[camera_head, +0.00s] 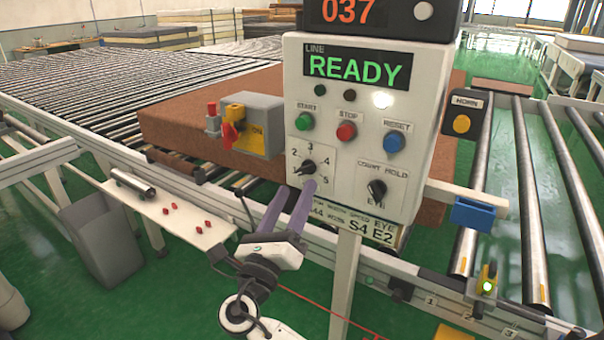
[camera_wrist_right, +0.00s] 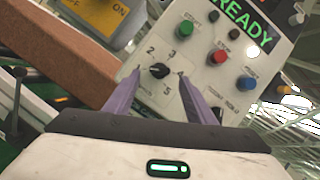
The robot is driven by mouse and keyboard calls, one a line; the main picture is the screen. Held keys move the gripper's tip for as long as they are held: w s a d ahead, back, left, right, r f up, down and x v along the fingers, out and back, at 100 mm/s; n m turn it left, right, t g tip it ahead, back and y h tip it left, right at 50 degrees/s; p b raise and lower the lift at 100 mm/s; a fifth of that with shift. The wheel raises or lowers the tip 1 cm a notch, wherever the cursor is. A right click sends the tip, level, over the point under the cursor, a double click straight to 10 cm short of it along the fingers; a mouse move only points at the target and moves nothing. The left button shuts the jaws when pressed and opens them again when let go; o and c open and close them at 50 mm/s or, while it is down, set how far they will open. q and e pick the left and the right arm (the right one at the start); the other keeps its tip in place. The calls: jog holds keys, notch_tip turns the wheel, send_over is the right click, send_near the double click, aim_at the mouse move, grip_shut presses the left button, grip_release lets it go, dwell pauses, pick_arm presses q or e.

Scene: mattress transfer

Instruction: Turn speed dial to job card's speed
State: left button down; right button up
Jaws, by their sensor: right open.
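The black speed dial (camera_head: 304,168) sits on the white control box (camera_head: 412,206), with numbers 2 to 5 visible around it. I cannot tell which number its pointer marks. The job card (camera_head: 352,225) under the panel reads "S4 E2". My right gripper (camera_head: 297,189) is open, its purple fingers reaching up toward the dial from below in the head view. In the right wrist view the dial (camera_wrist_right: 159,70) appears between the two fingertips (camera_wrist_right: 159,77); I cannot tell whether they touch it. My left gripper is not in view.
Green, red and blue buttons (camera_head: 347,131) and a second black knob (camera_head: 377,189) share the panel. A yellow and grey switch box (camera_head: 258,125) with a red handle stands left. A brown mattress (camera_head: 190,112) lies behind on the rollers. A horn button box (camera_head: 464,115) is right.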

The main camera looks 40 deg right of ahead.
aim_at(303, 174)
jog(key=x, duration=0.5)
jog(key=shift+w+d+p, duration=0.1)
jog(key=shift+d+p, duration=0.05)
jog(key=shift+p, duration=0.2)
jog(key=c, duration=1)
jog(key=shift+c, duration=0.2)
